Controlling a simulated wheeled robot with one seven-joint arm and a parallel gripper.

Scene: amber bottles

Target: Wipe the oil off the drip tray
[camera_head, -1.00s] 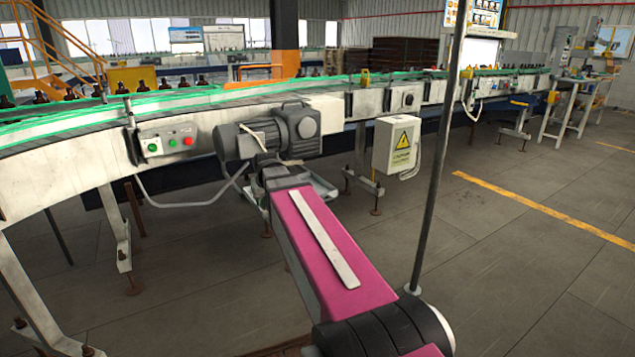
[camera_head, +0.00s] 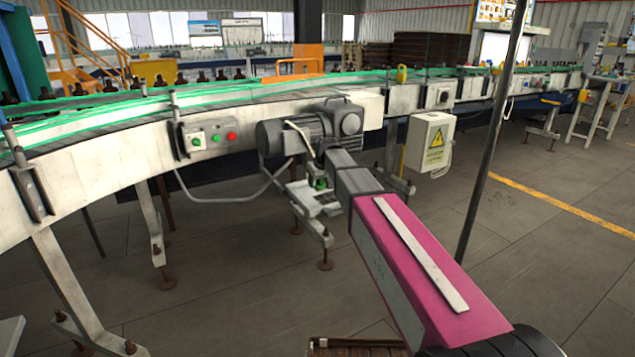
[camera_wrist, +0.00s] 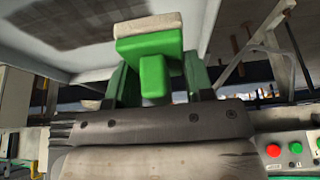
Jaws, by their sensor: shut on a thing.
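My gripper (camera_wrist: 155,78) is shut on a green-handled wiper (camera_wrist: 152,50) with a beige pad (camera_wrist: 148,26) at its end. The drip tray (camera_wrist: 193,15) is a pale grey surface in the top of the wrist view, behind the pad. A dark oil stain (camera_wrist: 90,22) lies on it, left of the pad. I cannot tell whether the pad touches the tray.
The motor (camera_head: 318,128) hangs on the conveyor (camera_head: 110,155). A button panel (camera_head: 208,138) is left of it and a white warning box (camera_head: 430,143) right. Conveyor legs (camera_head: 150,225) stand nearby. A dark pole (camera_head: 490,140) rises at right.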

